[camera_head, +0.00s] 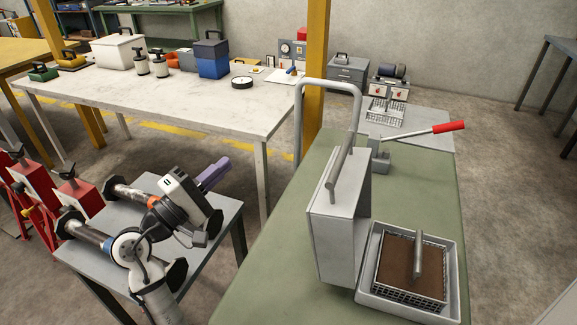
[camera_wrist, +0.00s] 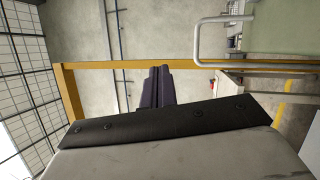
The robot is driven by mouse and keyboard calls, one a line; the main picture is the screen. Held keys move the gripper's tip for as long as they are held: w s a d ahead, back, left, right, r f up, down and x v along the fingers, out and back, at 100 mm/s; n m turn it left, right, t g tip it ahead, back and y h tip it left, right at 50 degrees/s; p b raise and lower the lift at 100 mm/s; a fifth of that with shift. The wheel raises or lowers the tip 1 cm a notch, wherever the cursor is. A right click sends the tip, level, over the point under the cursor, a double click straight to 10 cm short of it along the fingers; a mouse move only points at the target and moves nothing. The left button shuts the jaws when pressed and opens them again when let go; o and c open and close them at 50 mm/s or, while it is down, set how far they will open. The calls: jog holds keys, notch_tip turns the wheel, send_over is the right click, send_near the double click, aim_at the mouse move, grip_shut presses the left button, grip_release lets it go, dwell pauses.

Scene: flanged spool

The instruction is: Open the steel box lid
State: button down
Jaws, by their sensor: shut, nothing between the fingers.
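A grey steel box (camera_head: 450,285) sits at the near end of the green table. A wire basket holding a brown block with a bar handle lies inside it. A thick grey panel that looks like its lid (camera_head: 327,245) stands upright along the box's left side, with a round bar handle (camera_head: 338,168) at its top edge. The hinge cannot be made out. My gripper (camera_head: 215,174), with purple fingers, is left of the green table, well apart from the lid. Its fingers are together and empty, as the wrist view also shows (camera_wrist: 158,88). The box is not identifiable in the wrist view.
A tall grey pipe loop (camera_head: 328,85) rises at the green table's left edge. A red-handled lever (camera_head: 445,127) stands behind the lid. A low grey table (camera_head: 105,245) with several spools lies under my arm. A yellow post (camera_head: 318,60) stands behind. The green table's left front is bare.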

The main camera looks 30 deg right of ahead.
jog(key=s+d+f+m+g+h, duration=0.1)
jog(key=s+d+f+m+g, duration=0.15)
jog(key=s+d+g, duration=0.4)
jog(key=s+d+r+g+p, duration=0.1)
jog(key=s+d+r+p, duration=0.1)
jog(key=d, duration=0.9)
jog(key=shift+s+r+p, duration=0.15)
jog(key=shift+r+p, duration=0.2)
jog(key=shift+r, duration=0.5)
jog(key=shift+d+r, duration=0.1)
jog(key=shift+r, duration=0.05)
